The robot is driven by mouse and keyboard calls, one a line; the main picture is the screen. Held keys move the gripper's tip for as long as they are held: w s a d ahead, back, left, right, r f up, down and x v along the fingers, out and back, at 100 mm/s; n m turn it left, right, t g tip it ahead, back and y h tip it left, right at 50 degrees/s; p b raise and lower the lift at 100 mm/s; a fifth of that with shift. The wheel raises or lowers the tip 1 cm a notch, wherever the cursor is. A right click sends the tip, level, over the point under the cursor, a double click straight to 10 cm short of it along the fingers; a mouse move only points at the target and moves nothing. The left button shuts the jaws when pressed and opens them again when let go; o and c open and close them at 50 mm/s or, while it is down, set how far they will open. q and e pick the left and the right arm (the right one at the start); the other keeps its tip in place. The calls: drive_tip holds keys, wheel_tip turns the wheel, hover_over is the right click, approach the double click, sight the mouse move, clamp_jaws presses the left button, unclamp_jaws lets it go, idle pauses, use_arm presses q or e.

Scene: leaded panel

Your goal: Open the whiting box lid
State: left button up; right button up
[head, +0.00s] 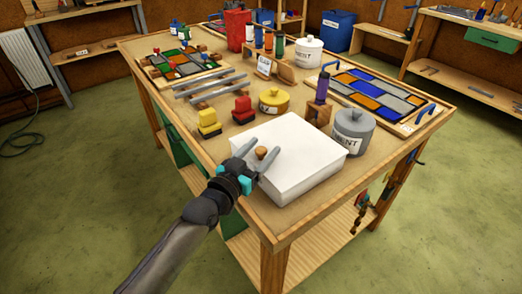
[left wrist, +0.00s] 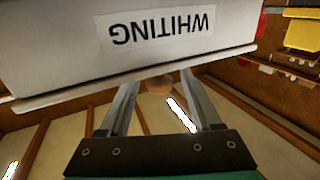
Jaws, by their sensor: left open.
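The white whiting box (head: 300,165) sits on the workbench near its front corner, with its flat lid shut on top. Its WHITING label (left wrist: 160,28) shows upside down in the left wrist view. A small round brown knob (head: 262,153) shows at the lid's left side, and it also shows in the left wrist view (left wrist: 158,84). My left gripper (head: 262,157) is open, with one finger on each side of the knob. I cannot tell whether the fingers touch it. My right gripper is not in view.
A grey cement pot (head: 353,135) stands close to the box's right side. A leaded panel (head: 370,90) lies at the back right.

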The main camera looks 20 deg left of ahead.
use_arm(q)
clamp_jaws()
idle(0.5)
idle(0.9)
